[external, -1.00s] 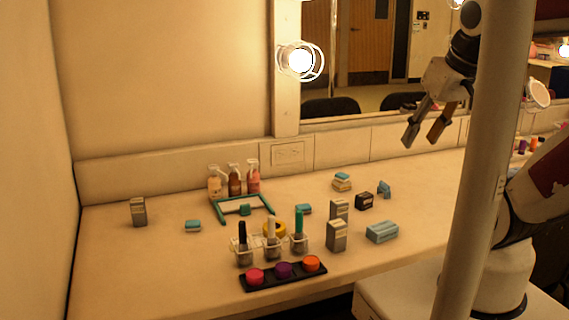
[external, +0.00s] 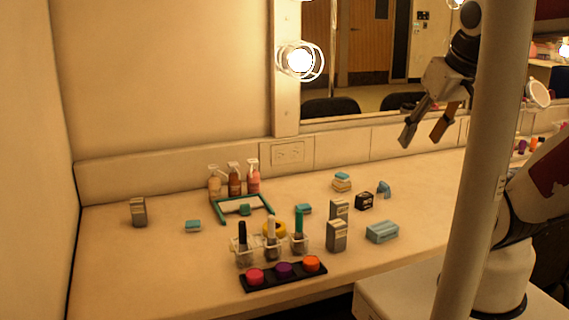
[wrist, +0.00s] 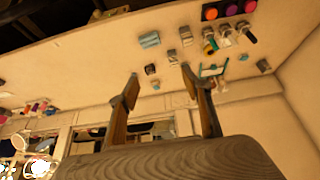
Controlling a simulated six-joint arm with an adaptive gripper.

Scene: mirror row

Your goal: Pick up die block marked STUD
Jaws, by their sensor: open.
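Several small upright blocks with printed faces stand on the counter: a grey one (external: 336,235) at the centre right, another (external: 339,208) just behind it, one (external: 138,211) far left, and a dark block (external: 364,200) behind them to the right. Their markings are too small to read, so I cannot tell which says STUD. My gripper (external: 421,136) is open and empty, high above the counter near the mirror, to the right of the blocks. In the wrist view, the dark block (wrist: 150,69) shows between the fingertips of my gripper (wrist: 159,76), well beyond them.
A blue box (external: 382,232) lies right of the grey blocks. A clear holder with brushes (external: 271,246), a black tray of coloured pots (external: 249,284), a teal frame (external: 223,208) and several bottles (external: 234,181) stand left of them. The counter's left end is mostly clear.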

